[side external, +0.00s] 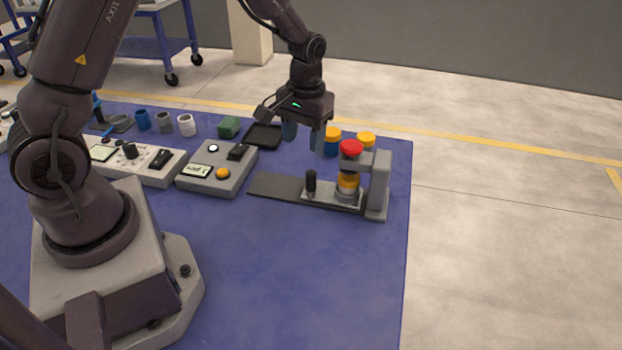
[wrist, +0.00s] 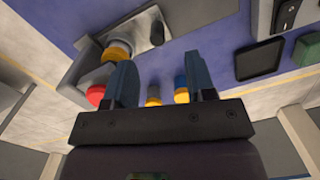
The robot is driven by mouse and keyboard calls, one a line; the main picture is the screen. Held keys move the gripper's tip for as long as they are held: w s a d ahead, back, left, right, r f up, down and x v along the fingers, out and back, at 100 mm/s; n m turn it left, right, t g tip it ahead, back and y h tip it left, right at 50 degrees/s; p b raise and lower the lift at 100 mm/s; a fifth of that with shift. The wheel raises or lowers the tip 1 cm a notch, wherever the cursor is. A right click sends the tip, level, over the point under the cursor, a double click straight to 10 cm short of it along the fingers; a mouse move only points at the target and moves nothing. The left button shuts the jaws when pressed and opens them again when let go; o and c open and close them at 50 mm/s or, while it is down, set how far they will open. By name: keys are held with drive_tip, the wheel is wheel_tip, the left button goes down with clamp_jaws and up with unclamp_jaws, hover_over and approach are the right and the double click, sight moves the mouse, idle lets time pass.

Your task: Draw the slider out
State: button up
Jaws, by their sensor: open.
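The slider is a light grey plate (side external: 326,193) with an upright black handle (side external: 311,183), lying on a dark flat rail (side external: 270,187). Its right end is under the arm of a grey press (side external: 378,185) with a red button (side external: 350,147) on top. A yellow-and-grey round piece (side external: 348,184) stands on the slider under the button. My gripper (side external: 303,146) is open and empty, fingers pointing down, above and behind the handle. In the wrist view the handle (wrist: 157,33) and slider plate (wrist: 137,33) show beyond the fingertips (wrist: 160,60), apart from them.
Two yellow-topped pieces (side external: 333,135) (side external: 366,140) stand behind the press. A black tray (side external: 264,136), a green block (side external: 229,126) and a grey control box (side external: 216,168) stand to the left. The blue mat (side external: 300,270) in front is clear.

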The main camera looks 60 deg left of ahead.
sight(310, 172)
drive_tip(key=shift+n+t, duration=0.4)
drive_tip(key=shift+n, duration=0.1)
drive_tip(key=f, duration=0.4)
drive_tip(key=w+f, duration=0.1)
drive_tip(key=f, duration=0.7)
drive_tip(key=shift+w+a+f, duration=0.15)
drive_tip(key=shift+w, duration=0.25)
clamp_jaws()
